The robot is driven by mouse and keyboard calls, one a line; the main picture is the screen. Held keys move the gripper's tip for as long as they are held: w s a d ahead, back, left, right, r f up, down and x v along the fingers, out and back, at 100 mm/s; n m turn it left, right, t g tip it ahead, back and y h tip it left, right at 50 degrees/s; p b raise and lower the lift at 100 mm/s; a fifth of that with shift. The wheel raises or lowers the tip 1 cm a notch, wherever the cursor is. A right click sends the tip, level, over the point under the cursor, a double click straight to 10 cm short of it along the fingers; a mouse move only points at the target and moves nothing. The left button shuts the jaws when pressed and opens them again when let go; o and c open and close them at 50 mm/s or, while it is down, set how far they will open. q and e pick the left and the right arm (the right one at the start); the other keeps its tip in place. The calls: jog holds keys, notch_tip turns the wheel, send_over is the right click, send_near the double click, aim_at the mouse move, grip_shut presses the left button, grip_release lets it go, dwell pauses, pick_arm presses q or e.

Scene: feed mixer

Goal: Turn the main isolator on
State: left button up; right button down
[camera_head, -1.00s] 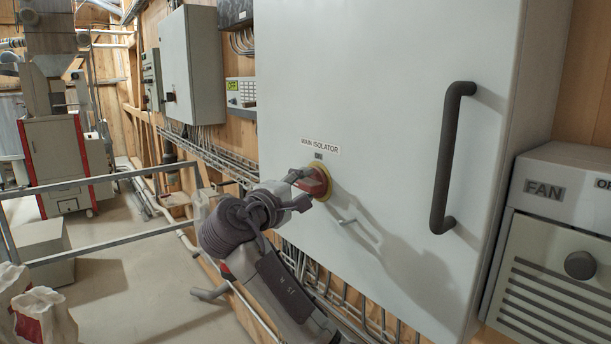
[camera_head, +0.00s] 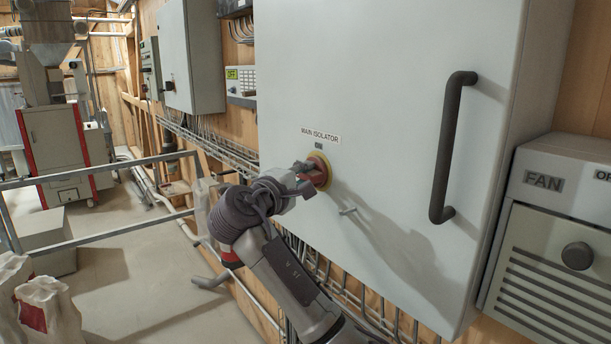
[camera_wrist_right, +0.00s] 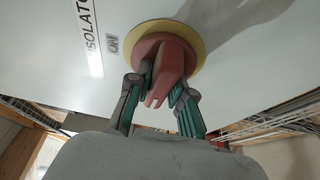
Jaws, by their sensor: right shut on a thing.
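The main isolator is a red rotary knob (camera_head: 318,172) on a yellow disc, on the large pale grey cabinet door below the label "MAIN ISOLATOR" (camera_head: 320,136). A small "ON" mark sits just above the disc. My right gripper (camera_head: 302,172) is at the knob. In the right wrist view the red knob's grip bar (camera_wrist_right: 167,82) stands between the two fingers of my right gripper (camera_wrist_right: 162,92), which are shut on it from both sides. The gripper hides part of the knob in the head view. My left gripper is not in view.
A fan unit (camera_head: 550,240) stands at the far right. Conduits run under the cabinet. A grey railing (camera_head: 100,240) and white sacks (camera_head: 45,310) are at the left.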

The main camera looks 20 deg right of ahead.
jog(key=shift+f+b, duration=0.25)
jog(key=shift+b, duration=0.35)
jog(key=m+h+b, duration=0.2)
jog(key=m+b, duration=0.3)
jog(key=b, duration=0.1)
jog(key=m+h+b, duration=0.2)
jog(key=m+b, duration=0.3)
jog(key=b, duration=0.2)
jog(key=shift+f+m, duration=0.1)
jog(key=shift+m, duration=0.2)
jog(key=shift+m+h+b, duration=0.5)
jog(key=shift+m+b, duration=0.45)
jog(key=shift+m, duration=0.25)
jog(key=shift+m+g+h+b, duration=0.4)
jog(key=shift+m+g, duration=0.3)
jog(key=shift+m, duration=0.5)
jog(key=m, duration=0.1)
jog(key=m+g+h, duration=0.1)
jog(key=m, duration=0.1)
jog(key=shift+r, duration=0.3)
jog(key=shift+m+g+h+p, duration=0.35)
jog(key=shift+m+g, duration=0.65)
jog(key=shift+m, duration=0.9)
jog(key=c, duration=1)
grip_release()
jog(key=shift+c, duration=0.2)
